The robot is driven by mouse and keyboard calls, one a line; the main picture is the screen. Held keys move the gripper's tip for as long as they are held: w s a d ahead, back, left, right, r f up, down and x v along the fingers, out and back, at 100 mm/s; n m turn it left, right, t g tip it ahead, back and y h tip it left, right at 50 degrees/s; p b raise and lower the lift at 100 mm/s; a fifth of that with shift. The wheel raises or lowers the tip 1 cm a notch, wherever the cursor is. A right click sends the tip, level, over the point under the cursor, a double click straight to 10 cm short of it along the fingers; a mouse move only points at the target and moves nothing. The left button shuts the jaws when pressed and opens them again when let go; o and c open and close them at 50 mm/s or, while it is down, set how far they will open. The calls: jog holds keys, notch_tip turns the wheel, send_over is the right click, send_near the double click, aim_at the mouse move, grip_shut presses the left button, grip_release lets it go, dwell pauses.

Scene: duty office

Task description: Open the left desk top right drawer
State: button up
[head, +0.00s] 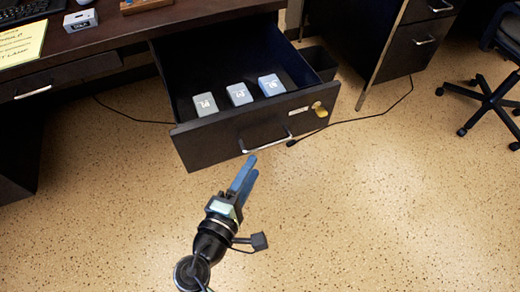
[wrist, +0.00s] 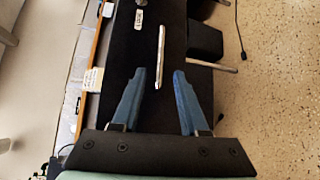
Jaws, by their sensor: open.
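The top right drawer (head: 280,130) of the left desk (head: 110,38) is pulled well out in the head view. Three small grey-blue boxes (head: 238,94) lie inside it. Its dark front carries a silver bar handle (head: 266,143), a label and a lock with a yellow tag (head: 319,108). My gripper (head: 247,165) is just in front of the handle, with blue fingers. In the wrist view my gripper (wrist: 160,74) is open, and the handle (wrist: 161,56) lies just beyond and between the fingertips, apart from them.
A dark bin (head: 319,63) stands behind the drawer at right. A second desk's drawers (head: 412,45) are farther right, with an office chair (head: 490,95) beside them. A black cable (head: 350,120) runs over the speckled floor. The floor in front is clear.

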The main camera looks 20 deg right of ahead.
jog(key=shift+v, duration=2.2)
jog(key=w+a+r+m+t+y, duration=0.1)
jog(key=w+r+m+t+y, duration=0.2)
jog(key=r, duration=0.7)
jog(key=w+a+r+m+t+y, duration=0.1)
jog(key=w+r+m+t, duration=0.3)
jog(key=r, duration=0.6)
jog(key=w+a+r+m+y, duration=0.15)
jog(key=w+r, duration=0.35)
jog(key=r, duration=0.6)
jog(key=s+a+r+m+t+y, duration=0.1)
jog(key=s+r+t+y, duration=0.35)
jog(key=r, duration=0.85)
jog(key=s+a+r+m+t+y, duration=0.15)
jog(key=s+r+t, duration=0.35)
jog(key=s+r, duration=0.7)
jog(key=w+r+p, duration=0.1)
jog(key=r+p, duration=1.6)
jog(key=w+r+p, duration=0.2)
jog(key=r+p, duration=1.5)
jog(key=shift+w+a+g, duration=0.2)
jog(key=shift+w+g, duration=0.1)
jog(key=shift+g, duration=0.15)
